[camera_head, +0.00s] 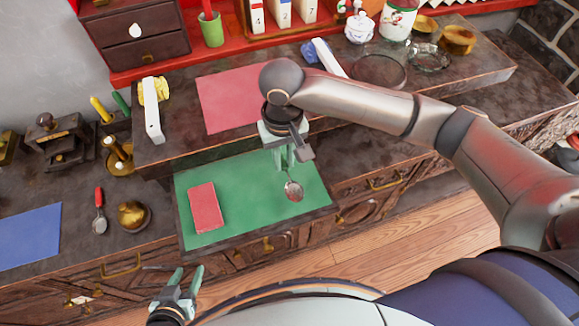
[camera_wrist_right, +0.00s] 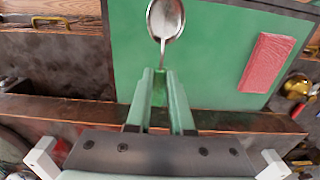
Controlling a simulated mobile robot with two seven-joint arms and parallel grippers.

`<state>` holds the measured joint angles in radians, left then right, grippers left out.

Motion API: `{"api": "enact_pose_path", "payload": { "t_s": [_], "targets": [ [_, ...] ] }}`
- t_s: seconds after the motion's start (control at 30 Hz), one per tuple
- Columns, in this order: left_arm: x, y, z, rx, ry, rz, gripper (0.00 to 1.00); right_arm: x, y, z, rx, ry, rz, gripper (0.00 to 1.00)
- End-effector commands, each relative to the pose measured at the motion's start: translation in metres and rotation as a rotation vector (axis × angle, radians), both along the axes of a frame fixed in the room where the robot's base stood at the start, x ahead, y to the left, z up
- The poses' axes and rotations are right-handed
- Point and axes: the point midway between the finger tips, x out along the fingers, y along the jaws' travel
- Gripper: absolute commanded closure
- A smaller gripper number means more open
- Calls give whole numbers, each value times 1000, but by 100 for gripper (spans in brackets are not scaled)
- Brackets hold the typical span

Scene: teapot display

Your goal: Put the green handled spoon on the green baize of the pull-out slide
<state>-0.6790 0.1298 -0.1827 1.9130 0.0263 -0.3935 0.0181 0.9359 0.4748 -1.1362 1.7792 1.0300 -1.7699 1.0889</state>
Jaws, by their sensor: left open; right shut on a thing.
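The green handled spoon has a silver bowl (camera_head: 293,191) that shows over the green baize in the head view. My right gripper (camera_head: 287,165) is shut on its green handle, pointing down over the pull-out slide. In the right wrist view the spoon's bowl (camera_wrist_right: 165,18) sticks out past the fingertips (camera_wrist_right: 161,75), with the green handle between them. I cannot tell whether the spoon touches the baize. The green baize (camera_head: 240,215) of the slide also fills much of the right wrist view (camera_wrist_right: 205,75). My left gripper (camera_head: 182,281) is open and empty at the lower left, in front of the cabinet.
A red block (camera_head: 205,207) lies on the baize's left part. A red mat (camera_head: 235,97) is on the raised shelf behind. The baize's middle is clear.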

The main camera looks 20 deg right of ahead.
Motion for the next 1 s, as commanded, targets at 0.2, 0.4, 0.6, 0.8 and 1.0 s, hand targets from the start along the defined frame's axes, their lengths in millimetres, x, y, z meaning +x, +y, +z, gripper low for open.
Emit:
{"api": "enact_pose_path", "payload": {
  "t_s": [0.2, 0.4, 0.6, 0.8, 1.0],
  "targets": [
    [0, 0, -3, 0, 1, 0, 50, 7, -12, -17, -1, 1, 0, 100],
    [0, 0, -7, 0, 1, -1, 50, 10, -18, -44, -2, 1, 1, 100],
    [0, 0, -8, 1, 1, -2, 50, 11, -17, -55, -1, -2, 2, 100],
    [0, 0, -7, 0, 1, -3, 50, 10, -17, -55, 0, -1, 2, 100],
    [0, 0, -6, 0, 0, -3, 50, 10, -17, -57, -1, 0, 1, 70]
  ]
}}
